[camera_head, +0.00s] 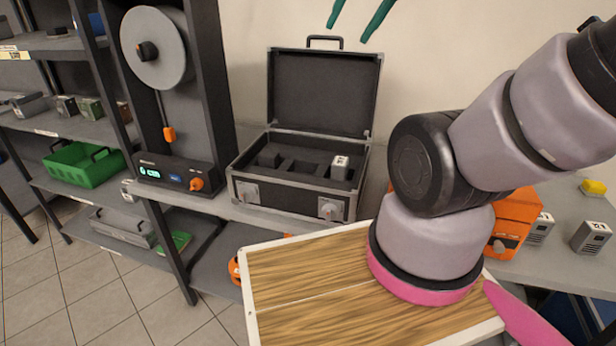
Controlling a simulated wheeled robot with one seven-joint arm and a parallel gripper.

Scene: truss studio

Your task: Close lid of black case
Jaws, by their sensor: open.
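The black case (288,196) stands open on a grey shelf top, its silver-edged body facing me with two latches on the front. Its lid (322,92) is raised about upright at the back, with the handle (325,39) at its top edge. The dark foam inside has cut-out slots, and a small grey block with a white label (340,167) sits in the right part. My gripper (346,34) shows only as two teal fingers at the top edge. They are apart and empty, in the picture just above and right of the lid's handle. The rest of the gripper is out of view.
A dark upright rack with a white spool (156,48) and a box with a display (178,176) stands left of the case. A green bin (83,166) sits on the far-left shelf. Right of my arm are an orange box (515,222) and small grey blocks (590,237).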

